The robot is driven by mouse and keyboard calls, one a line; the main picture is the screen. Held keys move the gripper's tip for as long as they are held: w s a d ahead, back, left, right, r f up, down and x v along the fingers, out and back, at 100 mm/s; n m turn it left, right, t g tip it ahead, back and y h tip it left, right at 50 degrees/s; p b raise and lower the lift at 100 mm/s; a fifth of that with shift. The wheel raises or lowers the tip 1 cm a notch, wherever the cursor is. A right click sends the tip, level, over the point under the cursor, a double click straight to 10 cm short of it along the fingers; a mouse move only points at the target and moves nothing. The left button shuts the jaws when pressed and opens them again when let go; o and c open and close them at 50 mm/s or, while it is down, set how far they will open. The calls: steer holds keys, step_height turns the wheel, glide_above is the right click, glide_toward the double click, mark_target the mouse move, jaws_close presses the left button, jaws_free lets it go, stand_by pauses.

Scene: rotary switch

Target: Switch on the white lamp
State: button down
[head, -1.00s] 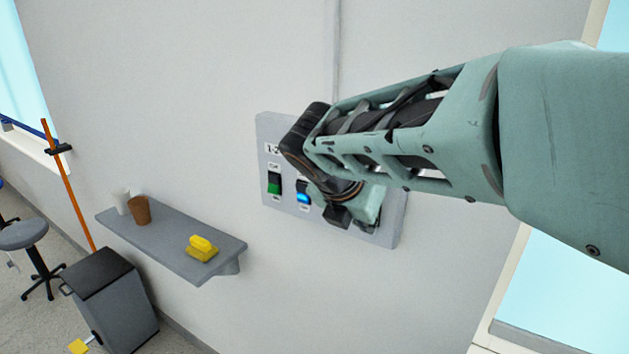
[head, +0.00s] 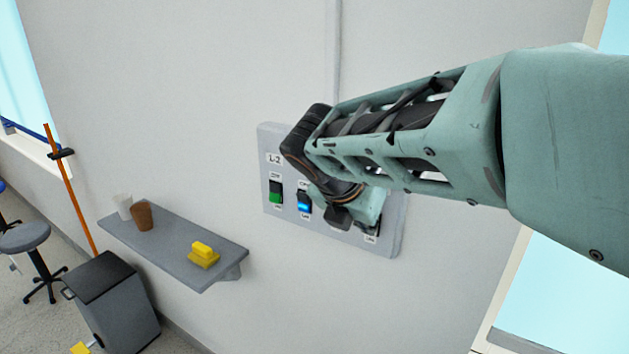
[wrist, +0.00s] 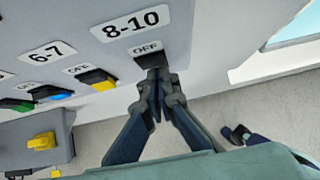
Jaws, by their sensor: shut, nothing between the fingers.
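A grey switch panel (head: 384,241) is on the wall, partly hidden behind my arm in the head view. It also shows in the wrist view (wrist: 178,38). The switch at its right end (wrist: 150,60), below the "8-10" plate and an "OFF" label, shows a dark face; any white part of it is hidden by my fingers. My gripper (wrist: 158,74) is shut and empty, its fingertips at the lower part of this switch. I cannot tell whether they touch it. No lamp is in view.
The same panel carries a green switch (head: 275,191), a lit blue switch (head: 304,202) and a yellow switch (wrist: 98,80). A grey shelf (head: 165,247) to the left holds two cups and a yellow object (head: 204,254). A grey bin (head: 110,300) and stool stand below.

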steer(key=v, duration=1.2)
steer(key=shift+s, duration=0.1)
